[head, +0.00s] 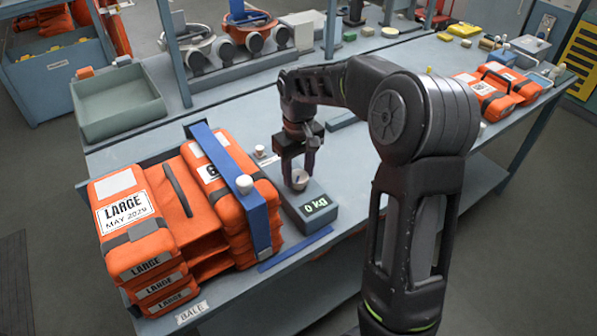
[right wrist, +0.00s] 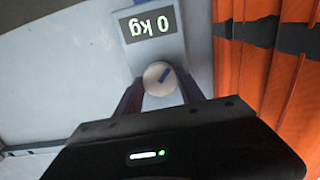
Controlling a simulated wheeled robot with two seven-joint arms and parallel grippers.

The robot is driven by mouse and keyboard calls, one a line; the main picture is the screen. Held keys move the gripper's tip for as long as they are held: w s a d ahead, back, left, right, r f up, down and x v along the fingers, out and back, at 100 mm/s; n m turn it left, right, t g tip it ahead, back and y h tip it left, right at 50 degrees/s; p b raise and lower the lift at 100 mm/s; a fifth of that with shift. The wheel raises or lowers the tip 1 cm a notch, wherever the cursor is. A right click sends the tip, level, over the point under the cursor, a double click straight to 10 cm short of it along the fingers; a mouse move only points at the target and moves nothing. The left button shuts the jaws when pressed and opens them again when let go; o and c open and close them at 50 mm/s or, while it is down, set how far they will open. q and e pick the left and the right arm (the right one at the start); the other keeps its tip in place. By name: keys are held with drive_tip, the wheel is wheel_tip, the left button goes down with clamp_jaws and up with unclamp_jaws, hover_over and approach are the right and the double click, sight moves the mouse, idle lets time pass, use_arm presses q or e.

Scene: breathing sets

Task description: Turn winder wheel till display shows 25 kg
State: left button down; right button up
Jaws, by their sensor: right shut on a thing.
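The winder is a grey box (head: 312,222) on the bench, and its display (head: 316,205) reads 0 kg. In the right wrist view the display (right wrist: 150,26) appears upside down and also reads 0 kg. The beige winder wheel (right wrist: 159,78) carries a blue mark on its face, pointing up and to the right in that view. My right gripper (head: 299,176) points down over the box and is shut on the wheel, one finger on each side. In the head view the fingers partly hide the wheel. My left gripper is not in view.
A stack of orange LARGE bags (head: 165,240) stands just left of the winder, with a blue strap (head: 262,215) over it. A green tray (head: 120,103) is at the back left. More orange packs (head: 495,88) lie at the right. Breathing gear (head: 190,45) stands behind.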

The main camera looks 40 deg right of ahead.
sight(299, 176)
drive_tip(key=shift+m, duration=0.9)
drive_tip(key=o, duration=1.4)
drive_tip(key=shift+c, duration=0.2)
drive_tip(key=shift+r, duration=0.15)
wheel_tip(299, 176, up, 8)
drive_tip(key=shift+f+b, duration=0.2)
drive_tip(key=shift+b, duration=0.25)
